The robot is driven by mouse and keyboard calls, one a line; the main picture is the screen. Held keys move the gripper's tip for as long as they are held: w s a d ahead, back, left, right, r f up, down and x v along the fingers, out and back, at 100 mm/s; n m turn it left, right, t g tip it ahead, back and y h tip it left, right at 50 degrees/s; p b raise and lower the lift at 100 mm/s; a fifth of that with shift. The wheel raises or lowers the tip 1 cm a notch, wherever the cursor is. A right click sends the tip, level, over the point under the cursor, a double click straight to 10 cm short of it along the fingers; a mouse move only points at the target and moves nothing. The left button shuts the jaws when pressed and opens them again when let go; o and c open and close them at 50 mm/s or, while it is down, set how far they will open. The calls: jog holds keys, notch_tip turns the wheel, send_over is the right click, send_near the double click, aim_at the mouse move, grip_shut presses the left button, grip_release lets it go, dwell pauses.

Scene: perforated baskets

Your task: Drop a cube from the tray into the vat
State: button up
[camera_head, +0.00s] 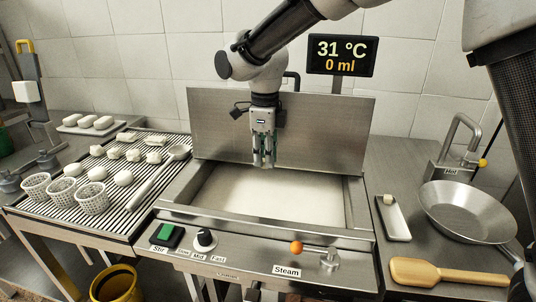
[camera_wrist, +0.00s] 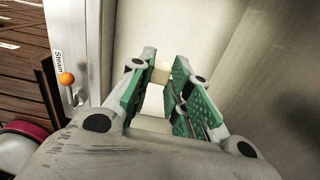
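My gripper (camera_head: 263,162) points down over the open vat (camera_head: 186,205), in front of its raised lid. In the wrist view its green finger pads (camera_wrist: 161,78) are close around a small cream cube (camera_wrist: 160,73) at the fingertips. The cube seems to be held between them. In the camera_head view this cube is too small to make out clearly. The vat holds a pale, flat white surface below the fingers. A white tray (camera_head: 397,222) lies on the counter right of the vat, with a pale cube (camera_head: 388,199) at its far end.
The vat's raised lid (camera_head: 230,125) stands behind my gripper. A steam lever (camera_head: 297,247) is on the vat's front. A metal pan (camera_head: 468,211) and a wooden paddle (camera_head: 440,272) lie at right. Perforated baskets (camera_head: 92,198) and white pieces stand on the slatted rack at left.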

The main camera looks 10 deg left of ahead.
jog(key=o, duration=0.5)
notch_tip(320, 180, up, 12)
dwell(0.4)
dwell(0.3)
